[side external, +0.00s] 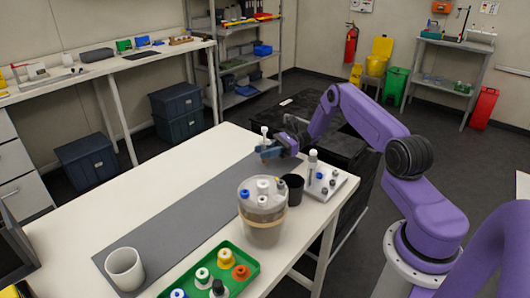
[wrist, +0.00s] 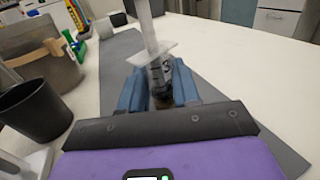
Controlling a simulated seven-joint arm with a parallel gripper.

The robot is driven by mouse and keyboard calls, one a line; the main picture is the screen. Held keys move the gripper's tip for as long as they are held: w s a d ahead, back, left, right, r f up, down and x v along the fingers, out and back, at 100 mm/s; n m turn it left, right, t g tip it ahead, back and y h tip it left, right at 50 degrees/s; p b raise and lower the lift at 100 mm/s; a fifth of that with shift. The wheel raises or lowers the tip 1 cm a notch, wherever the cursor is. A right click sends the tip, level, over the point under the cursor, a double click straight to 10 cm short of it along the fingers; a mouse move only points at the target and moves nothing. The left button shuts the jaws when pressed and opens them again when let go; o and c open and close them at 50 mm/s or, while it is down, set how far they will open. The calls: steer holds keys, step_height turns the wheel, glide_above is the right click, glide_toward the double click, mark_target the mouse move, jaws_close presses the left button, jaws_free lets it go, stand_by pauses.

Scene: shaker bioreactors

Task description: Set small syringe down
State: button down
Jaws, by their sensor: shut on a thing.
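My gripper (side external: 270,151) is over the far part of the table, just beyond the bioreactor and the black cup. In the wrist view its blue fingers (wrist: 159,88) are shut on the small syringe (wrist: 149,32). The syringe is pale and stands roughly upright in the fingers, with its wide flange (wrist: 152,55) just above them. In the side view only its pale upper end (side external: 264,131) shows clearly above the fingers. Its lower end is hidden, so I cannot tell whether it touches the table.
A green tray (side external: 245,266) with several capped items and a white cup (side external: 125,268) are nearer. The table's left side is clear.

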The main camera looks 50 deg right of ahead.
steer(key=shift+f, duration=0.25)
steer(key=c, duration=0.8)
jaws_free()
steer(key=shift+d+r, duration=0.1)
steer(key=shift+r, duration=0.05)
steer(key=v, duration=1.2)
